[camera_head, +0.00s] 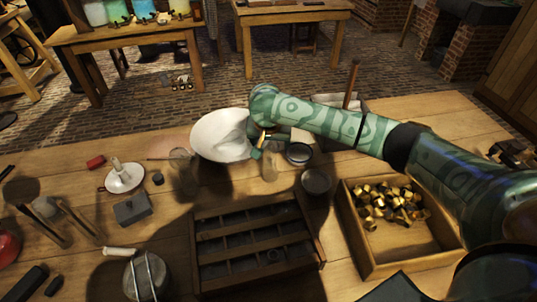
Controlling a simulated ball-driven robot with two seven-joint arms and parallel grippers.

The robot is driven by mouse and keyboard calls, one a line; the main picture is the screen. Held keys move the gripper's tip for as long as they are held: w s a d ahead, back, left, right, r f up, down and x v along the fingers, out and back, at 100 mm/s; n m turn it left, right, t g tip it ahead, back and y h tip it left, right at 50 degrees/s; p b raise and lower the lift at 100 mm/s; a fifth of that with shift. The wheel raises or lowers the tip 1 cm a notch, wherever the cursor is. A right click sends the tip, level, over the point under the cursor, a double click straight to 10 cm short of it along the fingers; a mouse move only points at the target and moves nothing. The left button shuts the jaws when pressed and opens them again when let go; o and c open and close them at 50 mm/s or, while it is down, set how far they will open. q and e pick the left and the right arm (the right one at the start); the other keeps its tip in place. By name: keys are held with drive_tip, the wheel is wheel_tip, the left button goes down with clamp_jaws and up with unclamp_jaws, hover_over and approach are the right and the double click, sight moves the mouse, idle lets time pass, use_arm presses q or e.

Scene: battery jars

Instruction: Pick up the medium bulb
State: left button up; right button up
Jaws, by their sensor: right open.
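My right arm reaches in from the right, and my right gripper (259,147) is over the table at the right edge of a white bowl (217,134). Its fingers point down and look open, with nothing clearly held. A small clear glass piece (270,166) stands just below and right of the fingers; I cannot tell whether it touches them. Another clear glass piece (183,170) stands left of the bowl's front. I cannot tell which glass piece is the medium bulb. My left gripper is not in view.
A divided wooden tray (197,246) lies at the front middle. A wooden box (358,243) of brass pieces is on the right. Round dark dishes (316,181) lie near my gripper. A candle holder (124,178) and a grey block (132,209) are on the left.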

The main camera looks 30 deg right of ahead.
drive_tip(key=shift+w+d+f, duration=0.1)
drive_tip(key=shift+w+f, duration=0.15)
drive_tip(key=shift+f, duration=0.45)
drive_tip(key=shift+r, duration=0.25)
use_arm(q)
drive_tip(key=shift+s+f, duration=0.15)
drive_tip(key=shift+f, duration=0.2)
use_arm(e)
drive_tip(key=shift+s, duration=0.1)
drive_tip(key=c, duration=1.2)
